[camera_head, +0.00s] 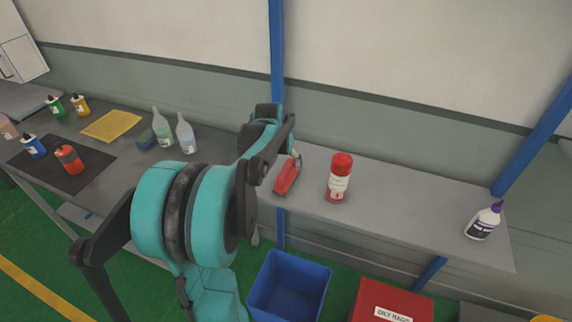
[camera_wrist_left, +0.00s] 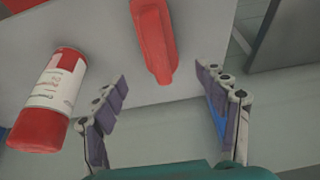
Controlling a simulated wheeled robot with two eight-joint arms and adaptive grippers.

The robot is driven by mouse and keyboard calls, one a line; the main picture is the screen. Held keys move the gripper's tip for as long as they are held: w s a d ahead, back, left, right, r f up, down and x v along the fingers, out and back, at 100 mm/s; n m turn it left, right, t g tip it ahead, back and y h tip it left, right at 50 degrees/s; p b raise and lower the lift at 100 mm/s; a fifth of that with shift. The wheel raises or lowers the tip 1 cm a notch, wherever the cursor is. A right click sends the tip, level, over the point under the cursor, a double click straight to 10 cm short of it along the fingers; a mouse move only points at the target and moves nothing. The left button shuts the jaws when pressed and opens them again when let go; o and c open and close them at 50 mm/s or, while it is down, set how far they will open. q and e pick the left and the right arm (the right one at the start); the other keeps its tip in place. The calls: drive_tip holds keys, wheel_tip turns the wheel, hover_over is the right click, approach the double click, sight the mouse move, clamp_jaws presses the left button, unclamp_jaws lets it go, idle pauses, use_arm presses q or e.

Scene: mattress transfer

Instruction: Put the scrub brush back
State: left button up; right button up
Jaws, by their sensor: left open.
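The red scrub brush (camera_head: 287,177) lies on the grey bench near its middle, left of a red-capped bottle. In the left wrist view the brush (camera_wrist_left: 153,40) shows ahead of the spread fingers, its near end roughly in line with the gap between them. My left gripper (camera_head: 292,150) is at the brush's far end in the head view, partly hidden by its own wrist. The left wrist view shows the gripper (camera_wrist_left: 162,95) open and empty. I cannot tell whether a finger touches the brush. My right gripper is not in view.
A red-capped bottle (camera_head: 340,178) stands close right of the brush; it also shows in the left wrist view (camera_wrist_left: 52,95). A purple-capped bottle (camera_head: 484,221) stands far right. Clear bottles (camera_head: 186,134), a sponge (camera_head: 147,139) and a yellow cloth (camera_head: 111,125) are left. A blue bin (camera_head: 289,287) stands below.

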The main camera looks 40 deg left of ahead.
use_arm(q)
drive_tip(key=shift+v, duration=0.95)
drive_tip(key=s+d+r+m+t, duration=0.15)
drive_tip(key=s+d, duration=0.25)
drive_tip(key=d, duration=0.5)
drive_tip(key=s+d+r+m, duration=0.1)
drive_tip(key=s+d+r, duration=0.15)
drive_tip(key=d, duration=0.65)
drive_tip(key=s+d+f+m+t+h, duration=0.1)
drive_tip(key=s+d+f, duration=0.3)
drive_tip(key=s+d, duration=0.5)
drive_tip(key=shift+s+d+f, duration=0.15)
drive_tip(key=shift+s+d, duration=0.1)
drive_tip(key=shift+s, duration=0.1)
wheel_tip(320, 180, down, 6)
drive_tip(key=b, duration=0.5)
